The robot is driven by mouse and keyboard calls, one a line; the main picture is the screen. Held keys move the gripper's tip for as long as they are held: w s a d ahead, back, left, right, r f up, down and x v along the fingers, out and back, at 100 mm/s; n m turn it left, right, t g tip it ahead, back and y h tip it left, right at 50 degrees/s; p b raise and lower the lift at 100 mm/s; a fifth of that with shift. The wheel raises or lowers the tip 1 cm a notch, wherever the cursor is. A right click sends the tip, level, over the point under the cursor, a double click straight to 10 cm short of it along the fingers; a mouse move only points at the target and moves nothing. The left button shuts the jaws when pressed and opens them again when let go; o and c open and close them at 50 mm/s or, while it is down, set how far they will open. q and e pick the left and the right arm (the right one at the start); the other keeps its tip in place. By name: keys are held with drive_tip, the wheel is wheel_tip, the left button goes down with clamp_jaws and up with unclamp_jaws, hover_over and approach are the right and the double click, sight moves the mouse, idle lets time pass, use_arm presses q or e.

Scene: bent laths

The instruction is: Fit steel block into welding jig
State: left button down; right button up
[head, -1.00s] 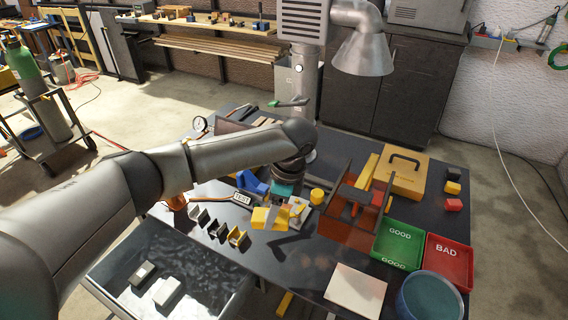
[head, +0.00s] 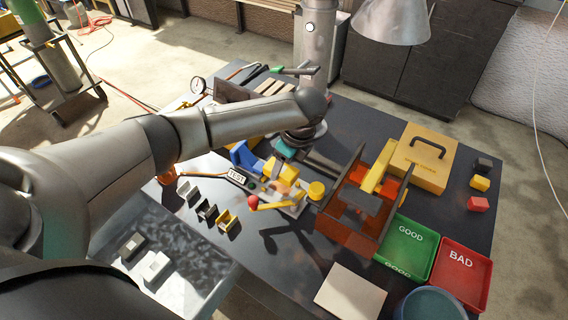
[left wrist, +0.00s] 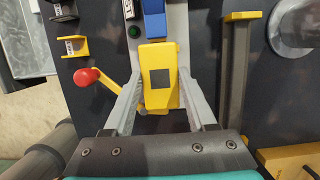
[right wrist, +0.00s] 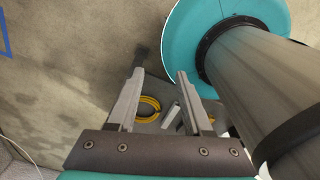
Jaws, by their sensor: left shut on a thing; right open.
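My left gripper (left wrist: 161,78) is shut on a yellow block (left wrist: 160,98) with a dark grey square on its face. The yellow block (head: 279,170) also shows in the head view, under my left gripper (head: 282,160) and over the welding jig. The jig has a grey base plate (left wrist: 176,22), a blue stop (head: 243,156) and a yellow lever with a red knob (head: 253,202). The knob stands to the left of the block. Whether the block touches the jig cannot be told. My right gripper (right wrist: 158,75) is open and empty, away from the table.
A divided brown box (head: 340,230), a green GOOD tray (head: 413,232) and a red BAD tray (head: 461,257) stand to the right. A yellow case (head: 425,155) is behind. Small holders (head: 228,220) stand left of the jig. Grey blocks (head: 156,264) lie at front left.

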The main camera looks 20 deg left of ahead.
use_arm(q)
drive_tip(key=shift+s+f+b, duration=0.1)
drive_tip(key=shift+f+b, duration=0.35)
drive_tip(key=shift+b, duration=0.05)
wheel_tip(320, 180, down, 2)
drive_tip(key=shift+f+b, duration=0.1)
drive_tip(key=shift+b, duration=1)
drive_tip(key=shift+f+b, duration=0.4)
drive_tip(key=shift+f, duration=0.65)
use_arm(e)
drive_tip(key=f, duration=0.1)
drive_tip(key=w+f, duration=0.1)
drive_tip(key=f, duration=0.2)
drive_tip(key=shift+w+d, duration=0.15)
drive_tip(key=shift+w, duration=0.25)
drive_tip(key=shift+s, duration=0.15)
use_arm(q)
drive_tip(key=shift+f+p, duration=0.15)
drive_tip(key=shift+p, duration=0.95)
use_arm(e)
drive_tip(key=shift+r, duration=1.05)
use_arm(q)
drive_tip(key=shift+c, duration=0.6)
unclamp_jaws()
